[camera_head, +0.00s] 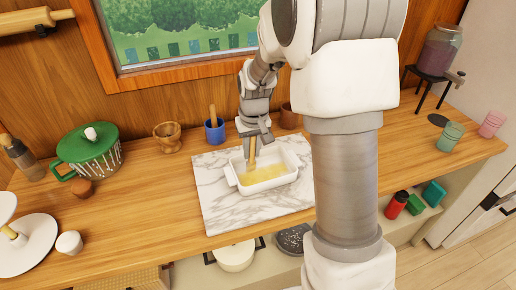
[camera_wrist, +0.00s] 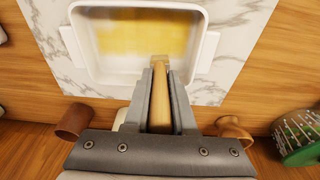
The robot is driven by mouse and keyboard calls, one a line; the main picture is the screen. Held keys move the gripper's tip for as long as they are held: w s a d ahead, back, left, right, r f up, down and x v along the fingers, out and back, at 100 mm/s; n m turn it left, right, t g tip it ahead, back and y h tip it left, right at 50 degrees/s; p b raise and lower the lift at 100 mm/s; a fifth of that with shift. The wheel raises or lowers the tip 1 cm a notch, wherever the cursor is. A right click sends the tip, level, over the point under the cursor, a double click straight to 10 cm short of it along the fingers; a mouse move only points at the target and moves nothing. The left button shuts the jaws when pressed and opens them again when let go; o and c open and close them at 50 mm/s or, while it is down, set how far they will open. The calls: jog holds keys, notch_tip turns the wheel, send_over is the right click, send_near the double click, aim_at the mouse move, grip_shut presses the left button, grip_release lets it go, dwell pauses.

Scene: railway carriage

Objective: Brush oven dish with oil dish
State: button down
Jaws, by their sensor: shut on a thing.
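A white oven dish (camera_head: 268,185) sits on a marble board (camera_head: 225,211) on the counter, with a yellow oily layer over part of its floor. The dish also shows in the wrist view (camera_wrist: 89,69). My gripper (camera_head: 253,138) is shut on a wooden-handled brush (camera_wrist: 160,98); the handle also shows in the head view (camera_head: 252,145). The brush points down into the dish, over the yellow area. The bristles are hard to make out, so I cannot tell if they touch the floor. A blue cup (camera_head: 214,132) with a wooden handle in it stands behind the board.
A wooden goblet (camera_head: 168,137) and a brown cup (camera_head: 289,117) stand along the back by the wall. A green-lidded pot (camera_head: 90,150) is at left. A glass dispenser (camera_head: 437,50) stands at right.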

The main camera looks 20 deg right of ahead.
jog(key=shift+s+a, duration=0.1)
jog(key=shift+a, duration=1.55)
jog(key=shift+w+d, duration=0.15)
jog(key=shift+d, duration=3.05)
jog(key=shift+w+d, duration=0.15)
jog(key=shift+d, duration=3.1)
jog(key=shift+w+p, duration=0.3)
jog(key=shift+w, duration=0.35)
jog(key=shift+s+a, duration=0.15)
jog(key=shift+a, duration=3.1)
jog(key=shift+s+a, duration=0.15)
jog(key=shift+a, duration=3.05)
jog(key=shift+w+d, duration=0.1)
jog(key=shift+d, duration=1.45)
jog(key=shift+w+d, duration=0.1)
jog(key=shift+d, duration=3.3)
